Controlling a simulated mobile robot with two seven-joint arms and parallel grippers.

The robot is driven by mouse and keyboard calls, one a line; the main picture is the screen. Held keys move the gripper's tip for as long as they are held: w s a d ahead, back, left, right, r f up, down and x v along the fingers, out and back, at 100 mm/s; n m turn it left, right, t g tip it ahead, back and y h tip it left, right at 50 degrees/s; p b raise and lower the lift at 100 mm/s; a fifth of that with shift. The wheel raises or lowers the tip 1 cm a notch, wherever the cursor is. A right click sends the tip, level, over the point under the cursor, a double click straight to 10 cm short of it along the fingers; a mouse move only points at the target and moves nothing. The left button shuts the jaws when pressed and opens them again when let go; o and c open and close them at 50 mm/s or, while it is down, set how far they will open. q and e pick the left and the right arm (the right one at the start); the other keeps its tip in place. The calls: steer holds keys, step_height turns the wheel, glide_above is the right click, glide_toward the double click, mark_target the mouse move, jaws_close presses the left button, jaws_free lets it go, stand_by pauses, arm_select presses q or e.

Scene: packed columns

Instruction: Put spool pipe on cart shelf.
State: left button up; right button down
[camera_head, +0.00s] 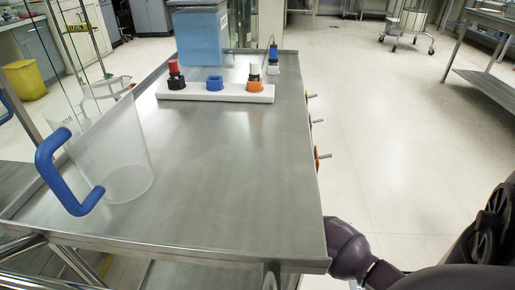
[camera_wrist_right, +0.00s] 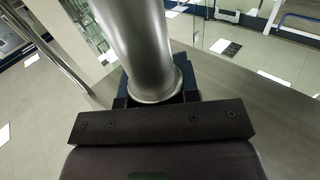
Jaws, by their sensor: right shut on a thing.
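The spool pipe (camera_wrist_right: 142,45) is a shiny grey metal tube with a flanged end, seen in the right wrist view. My right gripper (camera_wrist_right: 155,98) is shut on it close to the flange. The pipe's far end runs out of the top of that view. In the head view the steel cart (camera_head: 225,180) fills the middle, and part of a lower shelf (camera_head: 190,274) shows under its front edge. My right arm reaches to the cart's front right corner; its gripper and the pipe are hidden there. My left gripper is not in view.
A clear pitcher (camera_head: 122,160) with a blue handle stands at the cart top's left. A white rack (camera_head: 215,92) with caps and a blue box (camera_head: 200,38) are at the back. The floor to the right is open.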

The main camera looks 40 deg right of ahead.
steer(key=shift+r, duration=0.1)
stand_by(0.3)
steer(key=c, duration=0.8)
jaws_free()
steer(key=shift+f, duration=0.2)
steer(key=shift+c, duration=0.2)
arm_select(q)
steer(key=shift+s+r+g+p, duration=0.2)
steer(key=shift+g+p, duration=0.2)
steer(key=shift+p, duration=1)
arm_select(e)
steer(key=s+a, duration=0.1)
steer(key=s, duration=1.1)
steer(key=shift+r, duration=0.1)
